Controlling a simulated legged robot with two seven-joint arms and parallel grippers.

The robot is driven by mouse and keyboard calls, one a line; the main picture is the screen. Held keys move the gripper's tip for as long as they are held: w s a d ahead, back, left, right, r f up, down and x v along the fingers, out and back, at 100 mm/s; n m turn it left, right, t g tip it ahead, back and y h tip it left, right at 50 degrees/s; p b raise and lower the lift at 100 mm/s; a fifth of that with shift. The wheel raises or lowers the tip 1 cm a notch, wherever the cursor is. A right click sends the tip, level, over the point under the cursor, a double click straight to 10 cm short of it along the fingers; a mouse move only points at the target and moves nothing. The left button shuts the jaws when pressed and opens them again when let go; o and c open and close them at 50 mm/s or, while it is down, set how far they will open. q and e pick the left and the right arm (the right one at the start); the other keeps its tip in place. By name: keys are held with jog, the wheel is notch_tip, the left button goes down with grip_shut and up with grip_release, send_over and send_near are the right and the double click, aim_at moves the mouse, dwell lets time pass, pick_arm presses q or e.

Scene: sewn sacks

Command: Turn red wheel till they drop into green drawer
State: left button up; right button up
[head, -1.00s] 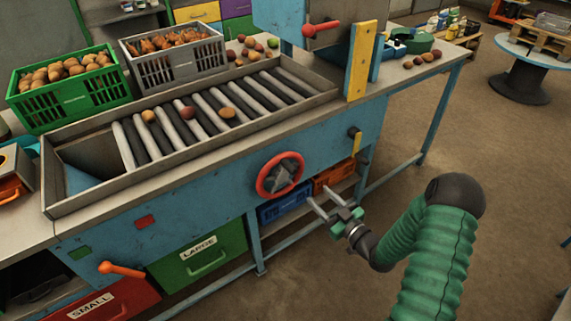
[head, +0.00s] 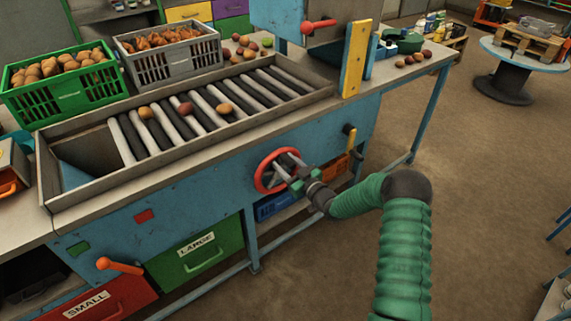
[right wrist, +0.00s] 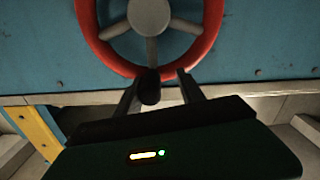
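The red wheel (head: 258,178) is on the blue front of the sorting table. My right gripper (head: 283,168) is at the wheel, its fingers over the wheel's face. In the right wrist view, the fingers (right wrist: 162,82) are apart at the lower rim of the wheel (right wrist: 90,42), with a dark rounded knob between them; I cannot tell if they touch it. Three round vegetables, two brownish (head: 146,112) (head: 225,108) and one reddish (head: 185,108), lie on the rollers (head: 205,107). The green drawer (head: 215,240), labelled LARGE, is shut below. My left gripper is not in view.
A red drawer (head: 112,300) labelled SMALL and an orange lever (head: 120,266) are lower left. Green (head: 65,97) and grey (head: 170,68) crates of produce stand behind the rollers. A yellow-handled valve (head: 351,140) is right of the wheel.

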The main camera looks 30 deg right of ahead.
jog(key=shift+d+f, duration=0.35)
jog(key=shift+d, duration=0.5)
jog(key=c, duration=0.7)
jog(key=shift+c, duration=1)
jog(key=shift+a, duration=0.1)
grip_shut()
jog(key=shift+a+r, duration=0.2)
jog(key=shift+a, duration=0.15)
jog(key=shift+d+r, duration=0.1)
jog(key=shift+d, duration=0.15)
